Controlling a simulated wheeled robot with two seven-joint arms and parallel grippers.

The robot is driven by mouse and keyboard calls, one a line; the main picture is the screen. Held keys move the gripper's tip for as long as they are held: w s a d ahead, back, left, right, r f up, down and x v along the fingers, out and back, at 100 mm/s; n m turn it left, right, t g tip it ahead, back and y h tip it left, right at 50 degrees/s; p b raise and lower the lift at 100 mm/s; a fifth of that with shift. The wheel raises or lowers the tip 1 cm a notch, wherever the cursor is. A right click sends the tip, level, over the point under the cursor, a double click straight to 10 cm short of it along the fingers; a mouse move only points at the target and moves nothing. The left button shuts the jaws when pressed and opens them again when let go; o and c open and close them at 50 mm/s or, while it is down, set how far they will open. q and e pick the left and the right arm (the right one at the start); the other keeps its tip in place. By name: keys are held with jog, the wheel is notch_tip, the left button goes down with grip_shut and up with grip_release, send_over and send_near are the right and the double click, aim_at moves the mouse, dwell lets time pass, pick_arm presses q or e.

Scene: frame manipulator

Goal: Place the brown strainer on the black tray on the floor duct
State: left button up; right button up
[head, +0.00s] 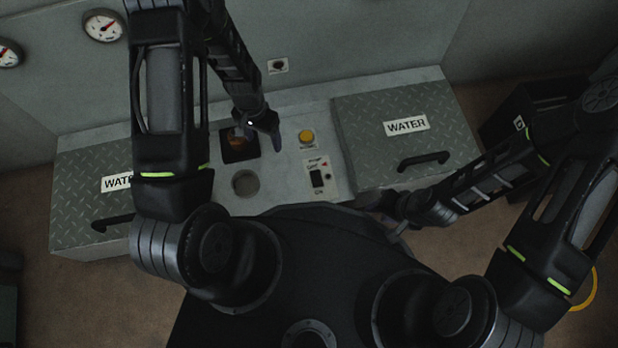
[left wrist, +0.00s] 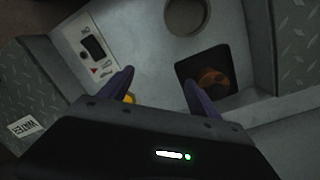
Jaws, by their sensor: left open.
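The brown strainer (left wrist: 212,79) lies on the black tray (left wrist: 183,68), a dark square set on the grey duct top. In the head view the strainer (head: 236,138) and the tray (head: 241,155) are partly covered by my left arm and gripper. My left gripper (head: 265,142) is above the duct top, just right of the tray in the head view. In the left wrist view its two fingers (left wrist: 158,76) are spread, with nothing between them; one finger overlaps the tray's edge, apart from the strainer. My right gripper (head: 398,226) is low at the right; its jaws are unclear.
A round hole (head: 245,183), a yellow button (head: 306,136) and a switch panel (head: 319,177) are on the duct top. A lidded box marked WATER (head: 370,110) stands right, another (head: 75,190) left. Gauges (head: 102,26) are on the back wall.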

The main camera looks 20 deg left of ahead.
pick_arm(q)
jog(key=s+d+n+t+h, duration=0.1)
jog(key=s+d+n, duration=0.1)
jog(key=s+d, duration=0.3)
jog(key=s+d+n+t+h, duration=0.1)
jog(key=s+d, duration=0.5)
jog(key=d, duration=0.6)
jog(key=shift+d+f+n+h, duration=0.35)
jog(key=shift+n+h, duration=0.15)
jog(key=shift+n, duration=0.1)
